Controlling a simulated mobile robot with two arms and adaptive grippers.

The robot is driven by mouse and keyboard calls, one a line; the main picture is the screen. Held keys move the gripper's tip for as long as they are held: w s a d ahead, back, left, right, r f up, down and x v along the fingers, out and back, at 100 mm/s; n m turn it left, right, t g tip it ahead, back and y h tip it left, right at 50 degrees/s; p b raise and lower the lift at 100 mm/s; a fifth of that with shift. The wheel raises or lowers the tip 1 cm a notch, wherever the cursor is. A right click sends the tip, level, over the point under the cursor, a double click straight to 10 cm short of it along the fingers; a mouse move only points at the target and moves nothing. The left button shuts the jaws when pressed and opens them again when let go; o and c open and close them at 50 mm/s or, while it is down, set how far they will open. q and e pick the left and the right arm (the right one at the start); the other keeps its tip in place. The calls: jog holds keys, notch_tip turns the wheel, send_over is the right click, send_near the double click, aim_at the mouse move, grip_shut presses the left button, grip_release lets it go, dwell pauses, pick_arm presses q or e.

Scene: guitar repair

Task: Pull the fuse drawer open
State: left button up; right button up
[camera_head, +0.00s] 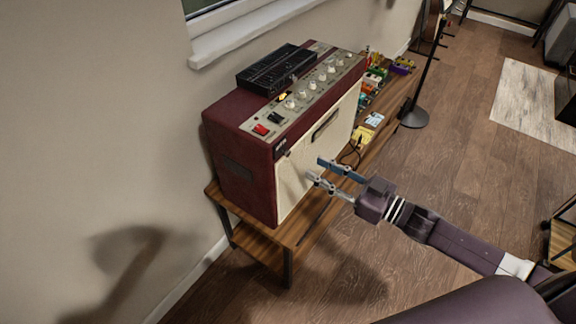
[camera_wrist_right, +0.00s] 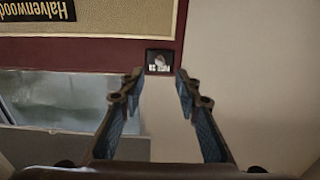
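The maroon amplifier (camera_head: 240,172) with a cream front stands on a wooden bench against the wall. In the right wrist view, a small black square with white marking (camera_wrist_right: 160,62), which looks like the fuse drawer, sits in the maroon border (camera_wrist_right: 95,55) of the amplifier. It looks flush, though its depth is hard to judge. My right gripper (camera_head: 317,170) is open and empty in front of the cream face. In the wrist view its fingertips (camera_wrist_right: 160,74) lie on either side of the black square; contact cannot be told. I cannot make out the drawer in the head view. My left gripper is out of view.
A black flat unit (camera_head: 275,68) rests on the amplifier beside its knobs and switches. Several coloured pedals (camera_head: 376,75) and a yellow box (camera_head: 363,135) lie on the bench (camera_head: 272,240) beyond it. A dark stand (camera_head: 415,117) is behind. The floor in front is mostly clear.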

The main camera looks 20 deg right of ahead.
aim_at(289, 154)
jog(key=p+x, duration=0.1)
jog(key=x, duration=0.5)
jog(key=shift+w+a+r, duration=0.1)
jog(key=shift+w+r, duration=0.05)
jog(key=shift+w, duration=0.2)
jog(key=shift+w+a+p, duration=0.3)
jog(key=shift+w+a, duration=0.2)
jog(key=shift+w, duration=0.05)
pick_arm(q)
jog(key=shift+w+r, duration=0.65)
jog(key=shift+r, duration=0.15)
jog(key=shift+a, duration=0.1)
pick_arm(e)
jog(key=shift+c, duration=0.4)
jog(key=c, duration=0.8)
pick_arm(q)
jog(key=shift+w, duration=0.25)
pick_arm(e)
grip_shut()
